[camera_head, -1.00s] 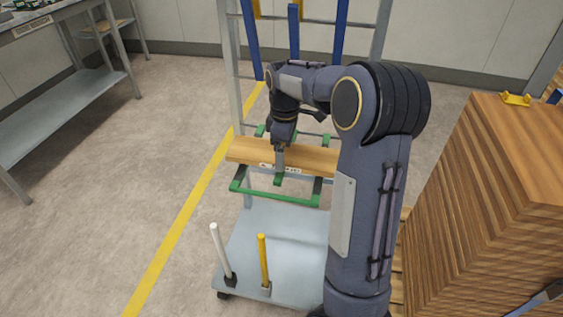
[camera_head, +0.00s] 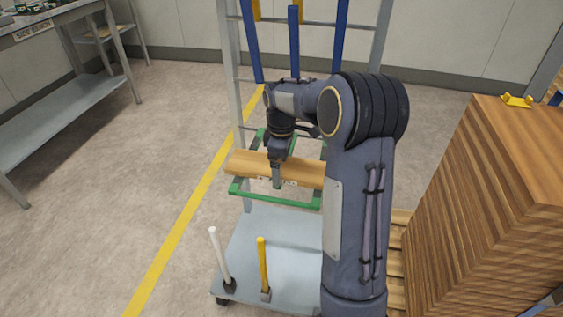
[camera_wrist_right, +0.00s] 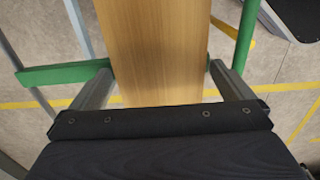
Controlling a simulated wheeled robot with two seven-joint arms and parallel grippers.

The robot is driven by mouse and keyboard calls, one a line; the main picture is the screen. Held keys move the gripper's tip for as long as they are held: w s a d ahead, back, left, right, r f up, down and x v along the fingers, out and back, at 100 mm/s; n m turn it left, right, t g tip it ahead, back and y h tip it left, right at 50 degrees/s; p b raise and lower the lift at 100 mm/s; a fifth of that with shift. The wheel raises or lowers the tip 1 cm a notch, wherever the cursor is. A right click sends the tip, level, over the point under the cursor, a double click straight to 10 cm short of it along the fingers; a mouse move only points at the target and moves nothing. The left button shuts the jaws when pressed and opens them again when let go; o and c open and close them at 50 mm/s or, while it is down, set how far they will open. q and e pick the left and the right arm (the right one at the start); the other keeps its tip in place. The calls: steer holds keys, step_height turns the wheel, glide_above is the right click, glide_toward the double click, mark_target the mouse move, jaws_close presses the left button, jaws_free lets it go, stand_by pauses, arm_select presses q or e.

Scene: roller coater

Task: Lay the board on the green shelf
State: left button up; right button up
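The wooden board (camera_head: 239,162) lies level across the green shelf (camera_head: 253,196) on the rack. It also shows in the right wrist view (camera_wrist_right: 157,45), running away from the hand. My right gripper (camera_head: 277,175) reaches down from above. One finger shows in front of the board's near edge, and in the right wrist view the fingertips meet the board's two long edges. The board is low over the green bars; whether it rests on them I cannot tell. Part of the shelf is hidden by the board and my arm. My left gripper is not in view.
The rack has a grey base with a white post (camera_head: 220,258) and a yellow post (camera_head: 263,262), and blue bars (camera_head: 295,40) above. A tall wooden stack (camera_head: 480,210) stands at right. A grey table (camera_head: 70,105) stands at left. Floor between is clear.

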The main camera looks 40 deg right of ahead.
step_height(320, 180, up, 12)
steer(key=p, duration=0.4)
steer(key=s+a+f+m+t+y, duration=0.1)
steer(key=s+a+m, duration=0.3)
steer(key=s+a, duration=0.5)
steer(key=s+a+f+m+t+y, duration=0.1)
steer(key=s+a+m+t, duration=0.3)
steer(key=s+a, duration=0.6)
steer(key=s+m+y, duration=0.1)
steer(key=s, duration=0.4)
steer(key=shift+a+f+m+t+y, duration=0.15)
steer(key=shift+f+m+t+y, duration=0.15)
steer(key=shift+y, duration=0.1)
